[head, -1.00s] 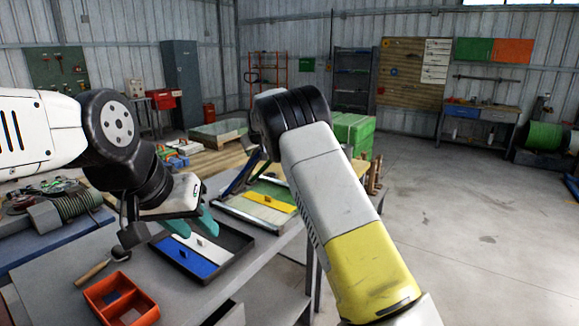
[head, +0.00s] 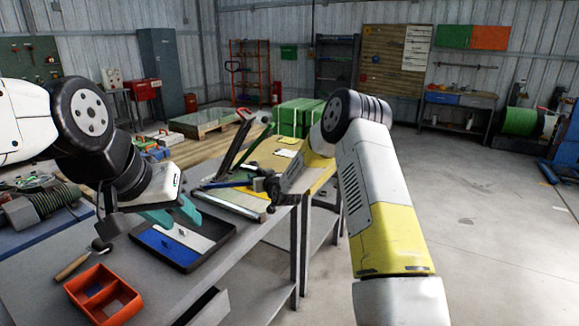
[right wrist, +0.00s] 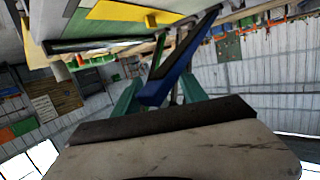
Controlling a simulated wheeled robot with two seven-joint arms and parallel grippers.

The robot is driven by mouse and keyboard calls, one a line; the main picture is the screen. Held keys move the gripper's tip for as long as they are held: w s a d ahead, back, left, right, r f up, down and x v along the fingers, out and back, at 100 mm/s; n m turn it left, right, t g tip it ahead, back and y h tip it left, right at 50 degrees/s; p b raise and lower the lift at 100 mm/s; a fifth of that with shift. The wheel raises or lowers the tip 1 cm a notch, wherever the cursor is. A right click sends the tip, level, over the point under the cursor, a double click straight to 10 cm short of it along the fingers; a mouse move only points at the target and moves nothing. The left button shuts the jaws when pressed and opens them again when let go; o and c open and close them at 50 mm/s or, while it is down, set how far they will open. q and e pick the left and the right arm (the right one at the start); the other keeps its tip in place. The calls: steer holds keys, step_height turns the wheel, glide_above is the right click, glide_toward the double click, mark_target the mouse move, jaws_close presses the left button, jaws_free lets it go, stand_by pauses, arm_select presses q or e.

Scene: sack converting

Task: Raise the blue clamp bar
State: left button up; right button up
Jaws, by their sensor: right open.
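In the right wrist view the blue bar (right wrist: 180,73) runs slanting between the two teal fingers. My right gripper (right wrist: 160,92) is open around or just behind it; I cannot tell whether a finger touches it. In the head view my right gripper (head: 262,186) is a dark shape at the bar's right end, its fingertips not clear. My left gripper (head: 174,214) is open and empty above the black tray.
The black tray (head: 222,243) holds blue and white pieces. An orange divided bin (head: 103,296) and a wooden-handled tool (head: 72,265) are at the front left.

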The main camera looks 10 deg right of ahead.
steer(key=f, duration=0.2)
steer(key=d+f+m+t, duration=0.1)
steer(key=f, duration=0.2)
steer(key=s+f+t+y, duration=0.1)
steer(key=f, duration=0.2)
steer(key=shift+s+d, duration=0.1)
steer(key=shift+d, duration=0.15)
steer(key=v, duration=0.7)
steer(key=s+d+r+g+h, duration=0.1)
steer(key=s+d+r+g, duration=0.1)
steer(key=s+r, duration=0.3)
steer(key=s+d+r+g+h, duration=0.2)
steer(key=s+d+r+g, duration=0.1)
steer(key=r, duration=1.1)
steer(key=shift+s+d+r+n, duration=0.35)
steer(key=shift+s+d, duration=0.5)
steer(key=shift+d, duration=0.2)
